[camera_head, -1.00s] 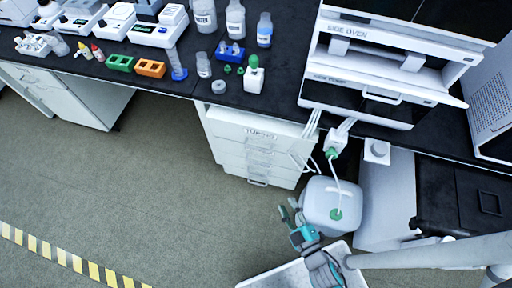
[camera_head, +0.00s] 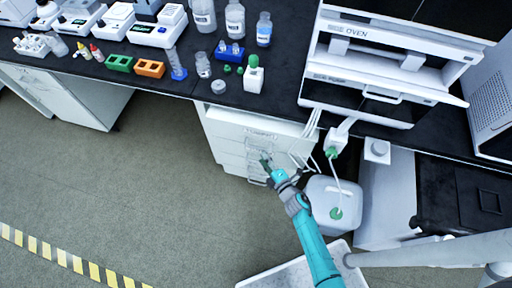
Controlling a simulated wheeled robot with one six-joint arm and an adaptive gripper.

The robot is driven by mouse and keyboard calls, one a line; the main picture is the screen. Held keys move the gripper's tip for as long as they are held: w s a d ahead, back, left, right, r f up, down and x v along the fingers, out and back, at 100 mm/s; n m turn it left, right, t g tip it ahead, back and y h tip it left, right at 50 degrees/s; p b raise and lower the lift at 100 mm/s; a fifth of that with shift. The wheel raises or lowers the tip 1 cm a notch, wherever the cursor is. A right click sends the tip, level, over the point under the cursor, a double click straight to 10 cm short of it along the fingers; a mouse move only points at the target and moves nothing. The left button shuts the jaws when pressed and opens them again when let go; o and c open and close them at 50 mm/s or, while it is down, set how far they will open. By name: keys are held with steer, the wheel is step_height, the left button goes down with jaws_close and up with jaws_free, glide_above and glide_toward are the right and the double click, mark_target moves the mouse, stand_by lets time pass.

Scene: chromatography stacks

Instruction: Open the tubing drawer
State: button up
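The tubing drawer is the top drawer (camera_head: 235,128) of the white drawer unit under the black bench; its label shows faintly near the upper edge. The drawers look closed, with a column of bar handles down the middle. My gripper (camera_head: 265,160) is in front of the unit at the upper handles, and its fingers overlap them in the picture. I cannot tell whether the fingers touch a handle or how far apart they are. My gripper partly hides the handles and the lower right front.
White tubes (camera_head: 302,158) hang at the unit's right edge. The bench top (camera_head: 205,92) above holds bottles and racks. The floor (camera_head: 150,190) to the left is clear.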

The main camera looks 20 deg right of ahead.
mark_target(256, 148)
steer(key=x, duration=0.7)
steer(key=shift+w, duration=0.1)
jaws_close()
